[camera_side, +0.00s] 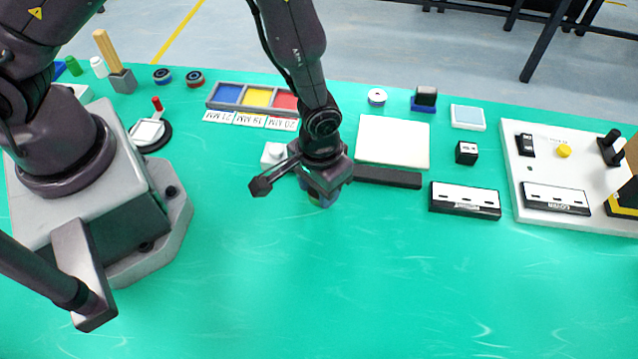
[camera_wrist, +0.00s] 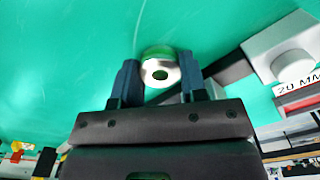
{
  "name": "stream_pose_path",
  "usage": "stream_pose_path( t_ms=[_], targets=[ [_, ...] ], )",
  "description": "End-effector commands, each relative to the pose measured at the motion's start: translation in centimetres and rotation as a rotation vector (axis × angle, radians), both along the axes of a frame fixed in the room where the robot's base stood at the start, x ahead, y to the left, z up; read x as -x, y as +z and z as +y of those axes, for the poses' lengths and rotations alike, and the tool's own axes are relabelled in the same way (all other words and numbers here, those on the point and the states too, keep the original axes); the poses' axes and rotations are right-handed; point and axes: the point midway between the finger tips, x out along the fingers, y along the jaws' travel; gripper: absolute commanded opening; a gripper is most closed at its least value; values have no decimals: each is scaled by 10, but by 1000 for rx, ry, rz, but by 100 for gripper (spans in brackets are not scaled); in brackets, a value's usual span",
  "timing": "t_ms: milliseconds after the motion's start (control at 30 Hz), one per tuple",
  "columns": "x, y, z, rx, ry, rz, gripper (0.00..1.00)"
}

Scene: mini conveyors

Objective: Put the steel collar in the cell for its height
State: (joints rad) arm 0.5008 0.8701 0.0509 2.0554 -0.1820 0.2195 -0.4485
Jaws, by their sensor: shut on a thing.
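In the side view my gripper (camera_side: 322,197) hangs low over the green table, in front of the cell tray; the collar cannot be made out clearly there. The tray (camera_side: 210,104) has a blue cell (camera_side: 228,93), a yellow cell (camera_side: 258,97) and a red cell (camera_side: 285,101). Labels lie in front; the one by red reads 20 MM (camera_side: 282,124), the one by blue appears to read 21 MM (camera_side: 219,117).
A small white block (camera_side: 272,154) stands between my gripper and the tray. A white plate (camera_side: 393,145) and a dark bar (camera_side: 388,177) lie to the right of my gripper. The front of the green table is clear.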

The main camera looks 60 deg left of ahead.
Motion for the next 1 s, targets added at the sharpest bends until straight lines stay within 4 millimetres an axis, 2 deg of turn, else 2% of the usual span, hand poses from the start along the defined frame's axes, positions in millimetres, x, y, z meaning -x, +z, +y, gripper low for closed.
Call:
stream_pose_path(
  t_ms=[467,500,533,833,1000],
  targets=[
    [2,-14,3,-5,2,7,11],
    [3,-14,4,-6,2,7,44],
    [3,-14,4,-6,3,7,50],
    [2,-13,6,-8,7,5,50],
    [0,4,5,-8,7,1,50]
  ],
)
